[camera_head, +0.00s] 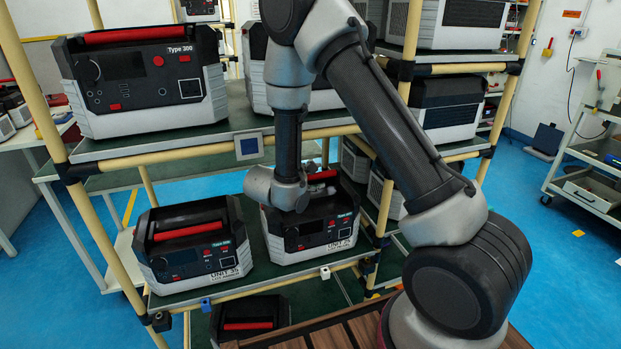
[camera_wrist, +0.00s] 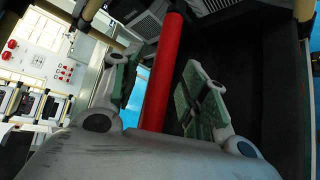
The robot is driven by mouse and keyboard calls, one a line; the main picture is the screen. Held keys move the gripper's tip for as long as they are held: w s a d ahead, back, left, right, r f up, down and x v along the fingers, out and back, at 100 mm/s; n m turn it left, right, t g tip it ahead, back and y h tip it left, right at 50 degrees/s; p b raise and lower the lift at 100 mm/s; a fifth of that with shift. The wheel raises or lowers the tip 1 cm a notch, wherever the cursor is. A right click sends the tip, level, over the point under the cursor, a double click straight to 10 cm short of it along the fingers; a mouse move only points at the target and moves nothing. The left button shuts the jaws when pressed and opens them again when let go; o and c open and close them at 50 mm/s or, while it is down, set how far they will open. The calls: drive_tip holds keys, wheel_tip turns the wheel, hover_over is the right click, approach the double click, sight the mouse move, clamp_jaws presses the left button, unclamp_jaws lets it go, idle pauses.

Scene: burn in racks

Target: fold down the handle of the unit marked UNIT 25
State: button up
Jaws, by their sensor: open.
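The unit on the right of the lower shelf (camera_head: 312,238) is black and light grey. Its front label starts "UNIT 2"; the last digit is hard to read. Its red handle (camera_head: 323,175) shows at the top, partly hidden behind my wrist; I cannot tell its exact angle. In the wrist view the red handle (camera_wrist: 165,75) runs lengthwise between the two fingers of my gripper (camera_wrist: 158,72). The gripper is open, with a visible gap on the right side of the bar.
A similar unit marked UNIT 35 (camera_head: 195,250) stands close on the left. The upper shelf edge (camera_head: 210,145) and a yellow rack post (camera_head: 385,205) are close to my arm. Another unit (camera_head: 248,318) is below.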

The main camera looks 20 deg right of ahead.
clamp_jaws()
drive_tip(key=c, duration=0.8)
unclamp_jaws()
drive_tip(key=shift+s, duration=0.65)
drive_tip(key=shift+c, duration=0.3)
drive_tip(key=shift+o, duration=1.3)
drive_tip(key=shift+f, duration=0.1)
